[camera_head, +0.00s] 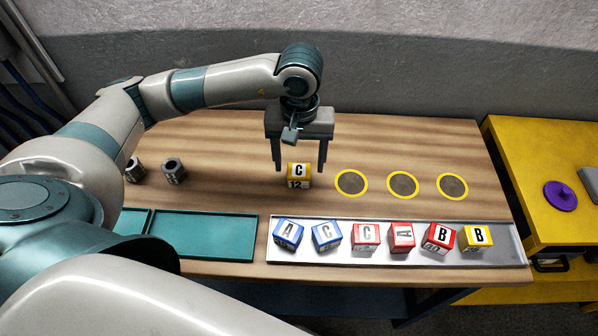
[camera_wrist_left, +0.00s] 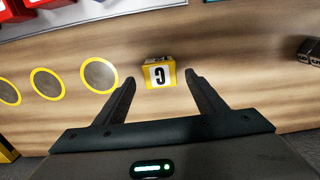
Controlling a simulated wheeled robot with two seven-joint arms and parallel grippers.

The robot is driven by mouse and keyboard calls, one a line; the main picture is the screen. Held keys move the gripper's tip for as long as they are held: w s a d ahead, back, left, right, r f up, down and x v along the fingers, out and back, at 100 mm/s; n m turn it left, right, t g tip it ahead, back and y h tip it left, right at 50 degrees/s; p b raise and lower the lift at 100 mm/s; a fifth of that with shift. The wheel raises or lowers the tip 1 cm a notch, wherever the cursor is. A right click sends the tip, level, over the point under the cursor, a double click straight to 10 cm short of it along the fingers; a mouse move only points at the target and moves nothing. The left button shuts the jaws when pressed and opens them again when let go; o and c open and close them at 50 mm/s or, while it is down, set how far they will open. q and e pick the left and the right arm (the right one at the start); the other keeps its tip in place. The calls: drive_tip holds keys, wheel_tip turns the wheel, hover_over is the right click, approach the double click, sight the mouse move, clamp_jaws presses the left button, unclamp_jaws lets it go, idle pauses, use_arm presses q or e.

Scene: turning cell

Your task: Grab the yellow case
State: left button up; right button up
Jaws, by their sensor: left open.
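A small yellow case (camera_head: 298,175) with white faces marked "C" and "12" stands on the wooden table, left of the ringed dark circles. It also shows in the left wrist view (camera_wrist_left: 159,73), ahead of the fingertips and between their lines. My left gripper (camera_head: 300,168) points down over it, fingers apart, one on each side in the head view. In the left wrist view the open left gripper (camera_wrist_left: 158,80) has nothing between its fingers that I can see touching. A second yellow case (camera_head: 475,237) marked "B" sits at the right end of the metal tray (camera_head: 390,261). My right gripper is not seen.
Blue and red cases (camera_head: 365,236) fill the rest of the metal tray. Three yellow-ringed circles (camera_head: 403,184) lie bare to the right. Two grey metal parts (camera_head: 174,170) stand at left. A teal tray (camera_head: 205,237) is empty where visible. A yellow bench (camera_head: 545,235) adjoins at right.

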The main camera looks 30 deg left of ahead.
sight(299, 169)
use_arm(q)
drive_tip(key=shift+s+f+p, duration=0.1)
drive_tip(key=shift+f+p, duration=0.25)
wheel_tip(299, 169, down, 2)
drive_tip(key=shift+p, duration=0.45)
drive_tip(key=shift+f, duration=0.6)
drive_tip(key=c, duration=1.2)
